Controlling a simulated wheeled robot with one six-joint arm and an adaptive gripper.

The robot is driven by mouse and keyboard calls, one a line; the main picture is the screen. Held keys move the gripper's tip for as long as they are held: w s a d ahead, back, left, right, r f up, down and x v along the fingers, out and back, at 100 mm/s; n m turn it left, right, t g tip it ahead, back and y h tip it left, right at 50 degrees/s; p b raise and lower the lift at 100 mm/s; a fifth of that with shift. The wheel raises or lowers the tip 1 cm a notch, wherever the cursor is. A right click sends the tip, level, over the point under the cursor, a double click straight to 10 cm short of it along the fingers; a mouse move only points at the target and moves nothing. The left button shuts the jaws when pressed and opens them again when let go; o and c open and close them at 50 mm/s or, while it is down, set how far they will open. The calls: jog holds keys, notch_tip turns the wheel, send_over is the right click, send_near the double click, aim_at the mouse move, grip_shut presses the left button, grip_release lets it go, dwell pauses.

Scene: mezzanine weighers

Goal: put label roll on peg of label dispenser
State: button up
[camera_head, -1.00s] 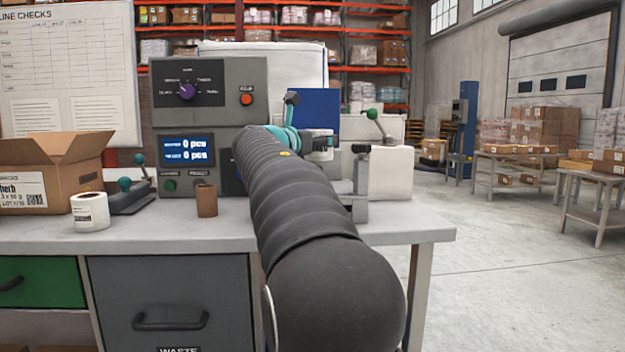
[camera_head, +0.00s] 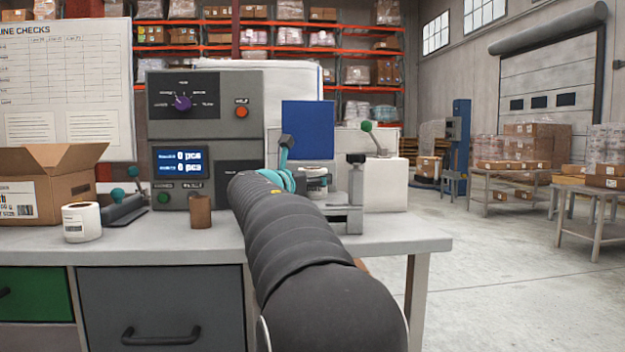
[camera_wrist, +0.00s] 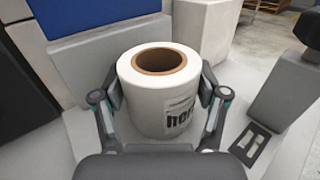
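A white label roll (camera_wrist: 160,88) with a brown core and black print stands upright between the two fingers of my gripper (camera_wrist: 158,108) in the wrist view. The finger pads appear to touch its sides. In the head view, the roll (camera_head: 315,182) is partly hidden behind my arm, beside a grey stand. This grey stand (camera_head: 354,200) has a black knob on top and may be the label dispenser; it also shows in the wrist view (camera_wrist: 275,92). I cannot make out a peg. Whether the roll rests on something is unclear.
Another label roll (camera_head: 82,222) stands on the bench (camera_head: 210,243) at left, near an open carton (camera_head: 45,185). A brown cup-like piece (camera_head: 200,212) stands before the control box (camera_head: 205,130). A blue panel (camera_head: 308,128) and a white block (camera_head: 384,185) are behind the stand.

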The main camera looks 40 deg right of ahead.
jog(key=o, duration=0.3)
jog(key=shift+o, duration=0.2)
jog(key=shift+r, duration=0.2)
jog(key=v, duration=1.2)
